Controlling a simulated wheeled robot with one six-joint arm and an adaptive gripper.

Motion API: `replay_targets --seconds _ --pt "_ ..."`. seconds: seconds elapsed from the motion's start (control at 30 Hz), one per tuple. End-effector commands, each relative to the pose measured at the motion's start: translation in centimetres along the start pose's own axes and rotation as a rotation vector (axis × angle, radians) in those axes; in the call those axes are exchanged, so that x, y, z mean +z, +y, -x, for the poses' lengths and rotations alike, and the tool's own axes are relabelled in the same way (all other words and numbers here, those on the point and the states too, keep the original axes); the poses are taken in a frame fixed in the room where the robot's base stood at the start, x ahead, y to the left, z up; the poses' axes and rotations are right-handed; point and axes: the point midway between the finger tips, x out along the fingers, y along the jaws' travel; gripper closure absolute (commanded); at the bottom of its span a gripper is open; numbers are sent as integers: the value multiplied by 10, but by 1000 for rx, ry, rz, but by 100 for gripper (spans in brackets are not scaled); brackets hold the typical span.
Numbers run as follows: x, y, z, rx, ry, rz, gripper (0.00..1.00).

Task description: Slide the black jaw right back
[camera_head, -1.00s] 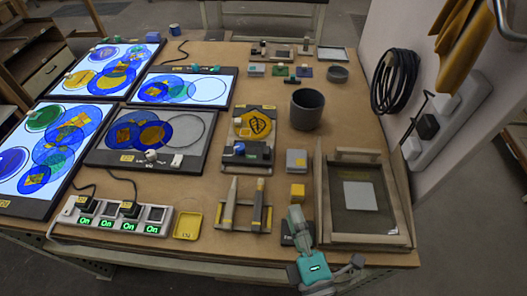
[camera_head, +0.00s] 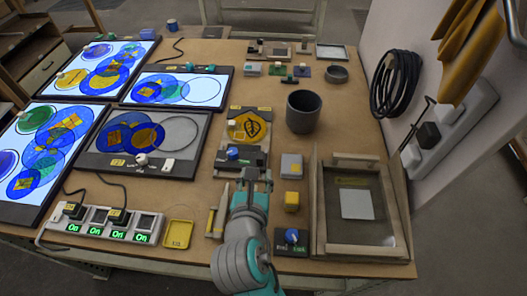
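The black jaw (camera_head: 243,160) is a dark block with a blue knob (camera_head: 233,153) on its left part. It sits across the near part of a grey fixture (camera_head: 226,168), just in front of a yellow plate with a leaf drawing (camera_head: 246,127). My gripper (camera_head: 255,175) is at the near side of the jaw, low over the fixture. Its dark fingers point toward the jaw; I cannot tell whether they touch it. The fingers are small in the picture, and their opening is unclear. My wrist hides the fixture's near end and part of the wooden-looking holder beside it.
A grey block (camera_head: 291,166), a yellow cube (camera_head: 291,201) and a blue-knobbed box (camera_head: 291,240) stand to the right, before a framed tray (camera_head: 335,250). A dark cup (camera_head: 303,111) stands behind. A yellow dish (camera_head: 178,233) and a power strip (camera_head: 105,224) lie to the left.

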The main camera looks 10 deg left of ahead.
Motion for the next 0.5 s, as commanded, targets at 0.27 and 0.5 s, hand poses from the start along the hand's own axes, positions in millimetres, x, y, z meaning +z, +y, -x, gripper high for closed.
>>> replay_targets --seconds 0.27,0.5 --pt "0 -1 -41 -4 0 -1 54" --pt "1 -2 -81 -3 -1 -3 54"
